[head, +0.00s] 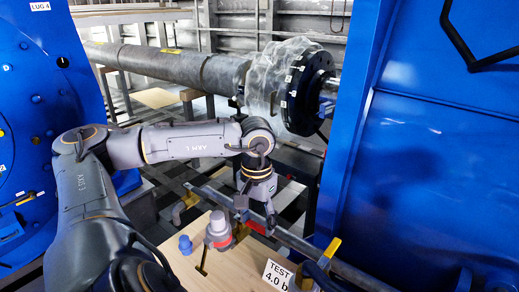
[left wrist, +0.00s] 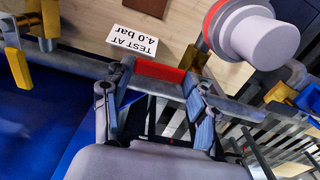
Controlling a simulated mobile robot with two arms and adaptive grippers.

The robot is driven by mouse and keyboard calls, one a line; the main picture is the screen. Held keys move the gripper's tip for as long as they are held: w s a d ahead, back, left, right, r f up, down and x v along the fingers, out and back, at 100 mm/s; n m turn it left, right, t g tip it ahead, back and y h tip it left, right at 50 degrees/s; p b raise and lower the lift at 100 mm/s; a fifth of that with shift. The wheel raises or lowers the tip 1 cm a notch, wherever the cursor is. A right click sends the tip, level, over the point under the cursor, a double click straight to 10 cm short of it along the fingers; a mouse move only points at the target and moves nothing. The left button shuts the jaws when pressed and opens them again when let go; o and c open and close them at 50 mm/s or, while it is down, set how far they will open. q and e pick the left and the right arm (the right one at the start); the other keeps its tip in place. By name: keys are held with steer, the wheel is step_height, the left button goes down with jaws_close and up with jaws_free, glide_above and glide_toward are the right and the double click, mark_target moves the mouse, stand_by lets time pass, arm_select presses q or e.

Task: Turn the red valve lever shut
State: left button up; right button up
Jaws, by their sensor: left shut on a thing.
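The red valve lever (left wrist: 160,71) lies between the two fingertips of my left gripper (left wrist: 157,88) in the left wrist view. In the head view the red lever (head: 256,227) shows just below my left gripper (head: 257,215), which points down over the wooden board. The gripper is shut on the lever. A grey cylindrical fitting with a red band (head: 219,228) stands just left of the gripper. It is large at the upper right of the left wrist view (left wrist: 248,38). The lever's pivot is hard to make out. My right gripper is not in view.
A white "TEST AT 4.0 bar" card (head: 277,275) lies near the lever. A yellow handle (head: 333,247) rises to the right. A blue cap (head: 185,245) stands left of the fitting. A grey pipe (head: 325,258) runs past, and a big blue housing (head: 420,180) bounds the right side.

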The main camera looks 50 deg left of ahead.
mark_target(256, 226)
arm_select(q)
steer(key=shift+s+m, duration=0.15)
steer(key=shift+m, duration=0.25)
steer(key=o, duration=1.7)
steer(key=shift+r, duration=3.7)
